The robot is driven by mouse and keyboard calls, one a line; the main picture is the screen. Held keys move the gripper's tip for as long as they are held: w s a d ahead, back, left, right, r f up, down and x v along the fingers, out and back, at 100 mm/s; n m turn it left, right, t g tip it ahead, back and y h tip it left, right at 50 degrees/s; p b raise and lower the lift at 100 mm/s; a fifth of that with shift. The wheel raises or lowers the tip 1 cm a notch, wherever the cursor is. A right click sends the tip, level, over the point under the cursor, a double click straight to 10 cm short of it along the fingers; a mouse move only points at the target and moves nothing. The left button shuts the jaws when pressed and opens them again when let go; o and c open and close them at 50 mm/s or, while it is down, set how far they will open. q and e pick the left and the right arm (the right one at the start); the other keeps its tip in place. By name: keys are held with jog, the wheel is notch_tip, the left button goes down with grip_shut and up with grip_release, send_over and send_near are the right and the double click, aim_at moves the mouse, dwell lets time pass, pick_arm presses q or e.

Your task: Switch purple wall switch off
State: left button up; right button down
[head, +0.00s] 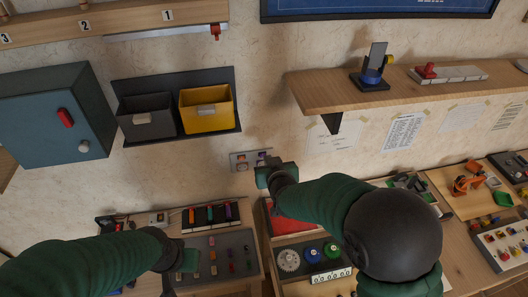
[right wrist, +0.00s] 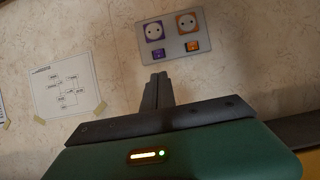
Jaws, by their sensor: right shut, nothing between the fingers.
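A grey wall plate (head: 249,160) is on the wall in the head view, left of my right gripper. In the right wrist view the plate (right wrist: 172,42) carries a purple socket (right wrist: 154,31) and an orange socket (right wrist: 187,22). The purple wall switch (right wrist: 158,54) sits under the purple socket, with an orange switch (right wrist: 192,45) to its right. My right gripper (head: 264,176) is shut and empty, its fingers (right wrist: 157,90) below the plate in the wrist view. Contact cannot be told. My left gripper (head: 190,260) is low over the bench; its fingers are unclear.
A wooden shelf (head: 345,90) sticks out on the right. A yellow bin (head: 207,118) and a blue cabinet (head: 45,120) hang on the left. Below are a board with coloured pegs (head: 232,270) and a gear tray (head: 315,270). A paper sheet (right wrist: 66,84) is on the wall.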

aim_at(262, 149)
jog(key=p+x, duration=0.1)
jog(key=x, duration=0.6)
jog(key=shift+w+a, duration=0.15)
jog(key=shift+w+f, duration=0.2)
jog(key=shift+w, duration=0.15)
jog(key=shift+s, duration=0.1)
